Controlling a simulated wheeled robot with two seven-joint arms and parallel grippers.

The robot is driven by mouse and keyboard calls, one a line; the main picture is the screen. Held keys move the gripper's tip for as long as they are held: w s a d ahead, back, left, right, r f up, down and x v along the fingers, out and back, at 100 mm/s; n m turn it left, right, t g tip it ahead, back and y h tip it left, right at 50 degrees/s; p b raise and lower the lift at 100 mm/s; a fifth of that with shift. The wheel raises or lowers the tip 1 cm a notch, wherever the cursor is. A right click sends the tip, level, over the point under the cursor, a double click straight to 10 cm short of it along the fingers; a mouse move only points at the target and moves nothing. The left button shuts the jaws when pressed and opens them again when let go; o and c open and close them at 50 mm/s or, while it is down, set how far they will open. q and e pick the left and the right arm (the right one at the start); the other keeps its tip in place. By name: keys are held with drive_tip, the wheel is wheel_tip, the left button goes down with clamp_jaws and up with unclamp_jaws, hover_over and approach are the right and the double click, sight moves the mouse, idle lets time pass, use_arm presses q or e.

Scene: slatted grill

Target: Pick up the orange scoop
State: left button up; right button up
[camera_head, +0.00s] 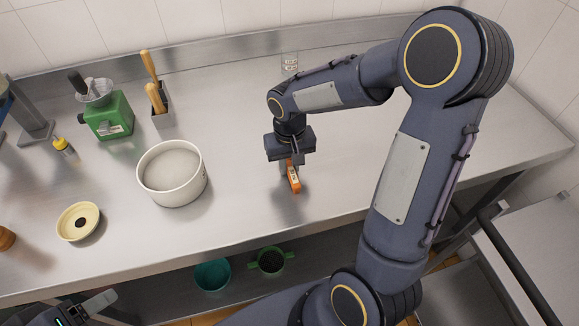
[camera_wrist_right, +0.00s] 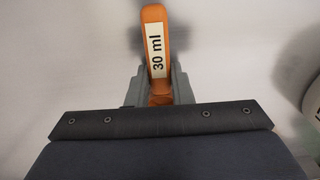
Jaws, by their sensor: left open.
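The orange scoop (camera_head: 294,180) has a white label reading "30 ml" and is at the middle of the steel counter, below my right gripper (camera_head: 293,160). In the right wrist view the scoop's orange handle (camera_wrist_right: 156,40) points away from the gripper. The two grey fingers (camera_wrist_right: 159,88) sit close against both sides of the scoop, shut on it. The scoop's near end is hidden by the gripper body. I cannot tell whether it touches the counter. My left gripper (camera_head: 90,307) is open and empty at the bottom left, below the counter's front edge.
A white pot (camera_head: 172,190) stands left of the scoop, with a cream dish (camera_head: 78,222) further left. A green grinder (camera_head: 108,117) and a block with wooden-handled tools (camera_head: 160,110) stand behind. Teal (camera_head: 212,275) and green (camera_head: 270,262) containers sit below. The counter's right side is clear.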

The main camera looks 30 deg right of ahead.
sight(289, 166)
clamp_jaws()
drive_tip(key=shift+r, duration=0.6)
wheel_tip(289, 166, up, 2)
drive_tip(key=shift+a+r, duration=0.15)
drive_tip(key=shift+r, duration=0.05)
drive_tip(key=s+a+r+b, duration=0.2)
drive_tip(key=s+a+r, duration=0.5)
drive_tip(key=a+r, duration=0.2)
drive_tip(key=a, duration=0.2)
drive_tip(key=shift+s+a+r, duration=0.2)
drive_tip(key=shift+s+a, duration=0.05)
drive_tip(key=shift+a, duration=0.05)
